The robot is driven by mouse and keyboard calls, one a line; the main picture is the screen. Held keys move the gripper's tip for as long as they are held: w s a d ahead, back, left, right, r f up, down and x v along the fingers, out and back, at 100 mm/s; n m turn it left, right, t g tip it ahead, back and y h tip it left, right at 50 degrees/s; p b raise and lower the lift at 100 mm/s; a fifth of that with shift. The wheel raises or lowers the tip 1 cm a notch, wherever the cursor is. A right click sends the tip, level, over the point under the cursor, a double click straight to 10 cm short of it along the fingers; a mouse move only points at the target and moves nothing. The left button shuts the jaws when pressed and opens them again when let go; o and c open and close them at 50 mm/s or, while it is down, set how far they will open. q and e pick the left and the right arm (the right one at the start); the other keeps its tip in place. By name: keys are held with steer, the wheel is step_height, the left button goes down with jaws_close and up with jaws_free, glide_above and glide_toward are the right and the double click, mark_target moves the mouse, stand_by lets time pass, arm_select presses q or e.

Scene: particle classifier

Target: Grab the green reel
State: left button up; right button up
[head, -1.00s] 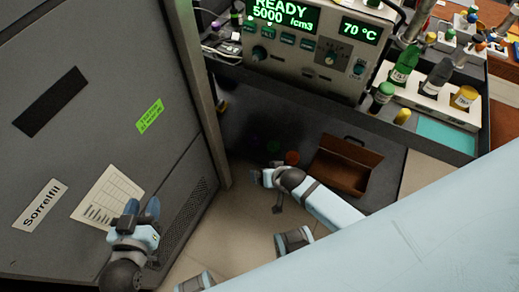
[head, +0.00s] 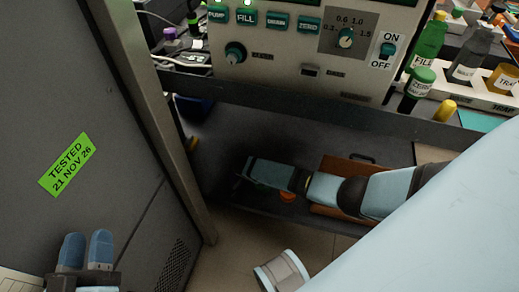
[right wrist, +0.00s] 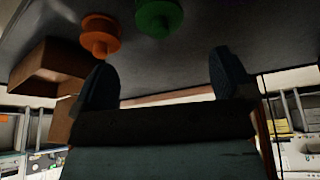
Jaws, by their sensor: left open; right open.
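The green reel (right wrist: 158,17) shows at the top of the right wrist view, on a dark surface and partly cut off by the frame edge. An orange reel (right wrist: 98,35) stands close beside it. My right gripper (right wrist: 164,82) is open and empty, its fingers apart and short of the reels in that view. In the head view my right arm reaches over the dark low shelf and mostly hides the green reel, while part of the orange reel (head: 288,196) shows below the arm. My left gripper (head: 87,250) is open and empty before the grey cabinet at lower left.
A brown open box (right wrist: 60,65) lies near the orange reel. The grey cabinet (head: 60,110) walls off the left side. The control panel (head: 290,70) and its bench edge stand above the shelf. Bottles, including a green one (head: 430,38), stand at upper right.

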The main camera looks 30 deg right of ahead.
steer(key=b+x, duration=0.3)
steer(key=x, duration=0.3)
steer(key=shift+d+f+b, duration=0.1)
steer(key=shift+f+b, duration=0.2)
steer(key=shift+f, duration=0.15)
steer(key=b+x, duration=0.4)
steer(key=x, duration=0.1)
steer(key=shift+w+d, duration=0.1)
steer(key=shift+d, duration=0.1)
steer(key=shift+d+f, duration=0.15)
steer(key=shift+f, duration=0.1)
steer(key=shift+w+d+f+b, duration=0.1)
steer(key=shift+b, duration=0.2)
arm_select(q)
step_height(320, 180, down, 9)
steer(key=m+g, duration=0.1)
steer(key=g, duration=0.2)
steer(key=shift+w+d+m, duration=0.25)
steer(key=shift+w+m, duration=0.15)
arm_select(e)
steer(key=shift+c, duration=0.5)
steer(key=c, duration=0.9)
